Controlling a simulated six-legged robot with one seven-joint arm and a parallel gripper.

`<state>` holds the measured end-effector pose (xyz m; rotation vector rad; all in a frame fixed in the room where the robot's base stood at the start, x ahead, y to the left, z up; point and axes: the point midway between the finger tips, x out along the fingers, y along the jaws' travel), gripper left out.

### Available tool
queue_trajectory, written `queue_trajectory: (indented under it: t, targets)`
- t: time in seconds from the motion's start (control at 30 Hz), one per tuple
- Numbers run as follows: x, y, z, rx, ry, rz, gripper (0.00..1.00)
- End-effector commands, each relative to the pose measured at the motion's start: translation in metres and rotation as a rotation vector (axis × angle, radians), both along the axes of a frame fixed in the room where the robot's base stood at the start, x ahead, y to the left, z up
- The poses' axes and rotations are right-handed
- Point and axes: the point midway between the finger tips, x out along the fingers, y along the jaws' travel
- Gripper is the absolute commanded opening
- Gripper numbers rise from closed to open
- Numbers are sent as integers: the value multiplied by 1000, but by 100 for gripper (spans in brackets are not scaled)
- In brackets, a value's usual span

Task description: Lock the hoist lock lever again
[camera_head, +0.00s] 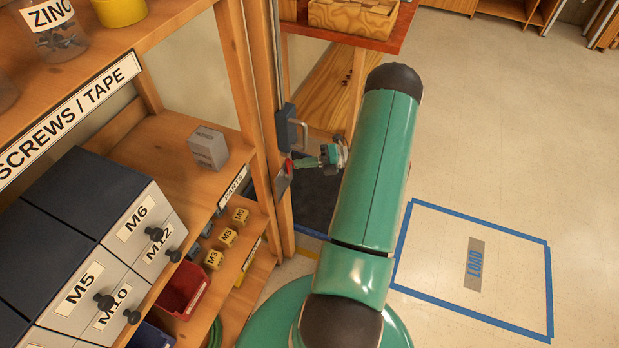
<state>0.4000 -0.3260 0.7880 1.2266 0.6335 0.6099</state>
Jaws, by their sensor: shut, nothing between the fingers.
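The hoist post (276,70) rises at the edge of the wooden shelf unit, with a blue-grey block (286,126) fixed on it. Just below the block is a small red part (289,165), which looks like the lock lever, above a dark grey plate (283,183). My gripper (298,162) reaches in from the right with its fingertips at the red part. It is shut with nothing between the fingers. Whether the fingertips touch the red part, and the lever's exact angle, are too small to tell.
A red-topped platform (400,30) with a wooden tray stands behind my arm. Open floor with a blue-taped LOAD square (430,206) lies right.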

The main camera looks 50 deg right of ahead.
Motion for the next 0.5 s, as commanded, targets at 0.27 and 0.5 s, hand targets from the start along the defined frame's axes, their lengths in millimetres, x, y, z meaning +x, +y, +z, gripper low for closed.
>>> queue_trajectory:
  t: [0.27,0.5]
  targets:
    - [-31,24,44,1,3,-2,0]
    - [-64,52,70,1,4,-2,0]
